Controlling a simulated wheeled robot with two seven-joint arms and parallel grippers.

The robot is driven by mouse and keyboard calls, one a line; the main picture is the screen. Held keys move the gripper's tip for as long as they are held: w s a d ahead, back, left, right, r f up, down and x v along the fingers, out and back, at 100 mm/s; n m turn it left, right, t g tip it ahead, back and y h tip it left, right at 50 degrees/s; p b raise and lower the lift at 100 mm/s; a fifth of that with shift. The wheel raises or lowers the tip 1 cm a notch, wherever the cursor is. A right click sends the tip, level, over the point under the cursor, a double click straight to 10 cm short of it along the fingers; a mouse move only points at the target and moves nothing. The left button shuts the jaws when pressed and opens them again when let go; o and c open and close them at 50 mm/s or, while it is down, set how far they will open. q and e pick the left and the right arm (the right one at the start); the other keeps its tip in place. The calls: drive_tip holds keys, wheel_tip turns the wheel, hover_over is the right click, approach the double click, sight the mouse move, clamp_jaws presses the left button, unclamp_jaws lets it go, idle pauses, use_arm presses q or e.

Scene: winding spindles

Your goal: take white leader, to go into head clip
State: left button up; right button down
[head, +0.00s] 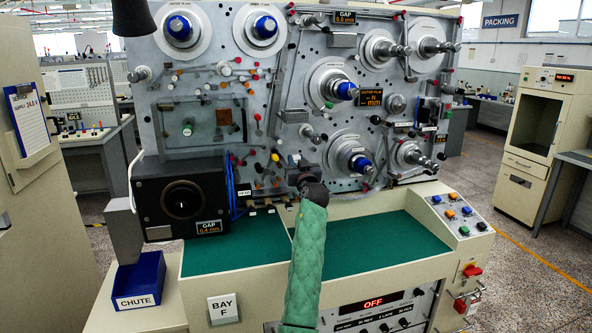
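My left arm, in a green quilted sleeve, reaches up from the bottom middle to the lower part of the winding machine's panel (240,125). My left gripper (299,169) is the dark shape at its end, close in front of the panel below the middle. Its fingers are small and mostly hidden by my wrist, so I cannot tell whether they are open or hold anything. I cannot make out the white leader. A row of small clips with labels (262,208) sits left of the gripper; I cannot tell which is the head clip. My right gripper is out of view.
Spindles and reels, several with blue hubs (264,27), stand out from the panel. A black box (183,203) with a round opening is at the lower left, a blue chute bin (139,283) below it. The green worktop (385,245) is clear. Control buttons (452,214) are at right.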

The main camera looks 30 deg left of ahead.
use_arm(q)
drive_tip(key=shift+r+p, duration=0.6)
drive_tip(key=shift+r, duration=1.45)
drive_tip(key=r+b+v, duration=0.1)
drive_tip(key=r+v, duration=0.1)
drive_tip(key=v, duration=0.9)
drive_tip(key=shift+s+d+r+b, duration=0.3)
drive_tip(key=shift+s+d, duration=0.1)
drive_tip(key=shift+d, duration=0.15)
idle(0.4)
